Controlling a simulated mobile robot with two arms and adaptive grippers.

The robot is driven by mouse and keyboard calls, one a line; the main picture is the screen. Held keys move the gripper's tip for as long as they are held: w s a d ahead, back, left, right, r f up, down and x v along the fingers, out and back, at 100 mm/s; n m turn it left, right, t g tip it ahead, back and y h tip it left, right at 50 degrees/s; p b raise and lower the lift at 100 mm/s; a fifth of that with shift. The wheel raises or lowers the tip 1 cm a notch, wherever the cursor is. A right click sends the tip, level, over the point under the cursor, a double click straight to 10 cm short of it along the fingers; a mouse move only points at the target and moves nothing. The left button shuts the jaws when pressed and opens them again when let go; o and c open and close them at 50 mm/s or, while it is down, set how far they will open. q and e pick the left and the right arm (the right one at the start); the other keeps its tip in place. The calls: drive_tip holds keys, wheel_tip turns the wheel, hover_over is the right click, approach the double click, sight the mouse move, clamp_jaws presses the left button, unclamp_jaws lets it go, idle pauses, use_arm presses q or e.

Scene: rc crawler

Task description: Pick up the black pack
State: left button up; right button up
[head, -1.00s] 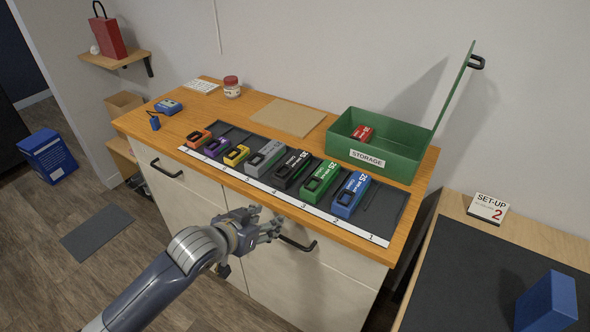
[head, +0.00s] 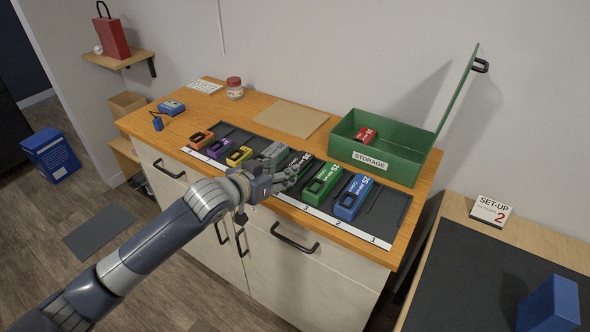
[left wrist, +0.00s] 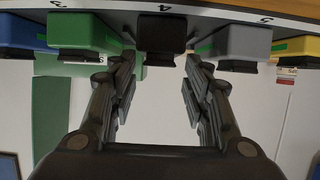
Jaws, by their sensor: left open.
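The black pack (head: 299,161) stands in the row on the dark tray, between a grey pack and a green pack. My left gripper (head: 285,180) partly covers it in the head view. In the left wrist view the black pack (left wrist: 162,33) shows end-on at the top centre, by an upside-down 4 on the white strip. My left gripper (left wrist: 159,75) is open and empty, with its fingers on either side of the pack's line. I see no clear contact with it. My right gripper is not in view.
The grey pack (left wrist: 236,42) and green pack (left wrist: 85,32) stand close on either side. A blue pack (head: 352,196) is further right. A green storage box (head: 403,168) with its lid up holds a red pack (head: 364,135). Drawer handles (head: 295,237) project below the counter's front edge.

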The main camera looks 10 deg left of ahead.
use_arm(q)
drive_tip(key=shift+f+p+x, duration=0.2)
drive_tip(key=shift+x, duration=1.2)
drive_tip(key=shift+f+p+x, duration=0.15)
drive_tip(key=shift+p+x, duration=0.05)
drive_tip(key=shift+x, duration=1.2)
drive_tip(key=shift+s, duration=0.25)
drive_tip(key=c, duration=0.9)
